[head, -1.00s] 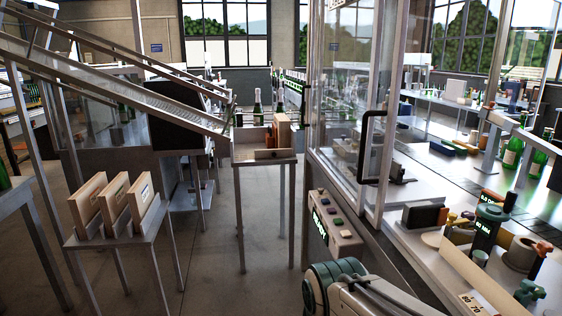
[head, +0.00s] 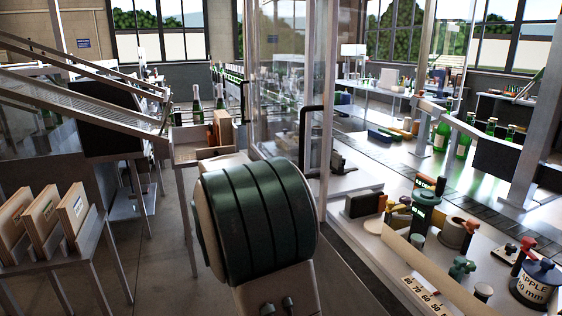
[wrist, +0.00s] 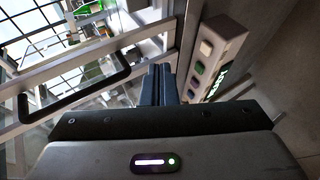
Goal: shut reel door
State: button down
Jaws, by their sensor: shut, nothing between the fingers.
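A tall glass door in a pale metal frame (head: 327,130) stands at the near corner of the glass enclosure in the head view. I cannot tell from these frames how far the door stands open. In the wrist view the black handle (wrist: 78,92) lies to the left of my gripper (wrist: 157,72), apart from it. The two dark fingers are together and hold nothing. In the head view my gripper is hidden behind my own arm.
A control box with coloured buttons (wrist: 214,55) is close on the right in the wrist view. The machine bench (head: 375,240) carries several knobs and cylinders. A stand with wooden boxes (head: 45,225) is at left. Open floor (head: 150,265) lies between.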

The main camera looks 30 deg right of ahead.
jog(key=w+d+r+n+t+h, duration=0.1)
jog(key=w+d+r+h, duration=0.15)
jog(key=w, duration=0.35)
jog(key=w+d+r+n+t+h, duration=0.2)
jog(key=w+r+h, duration=0.1)
jog(key=w, duration=0.3)
jog(key=s+d+p, duration=0.1)
jog(key=d+p, duration=0.4)
jog(key=d, duration=0.4)
jog(key=shift+s+f, duration=0.25)
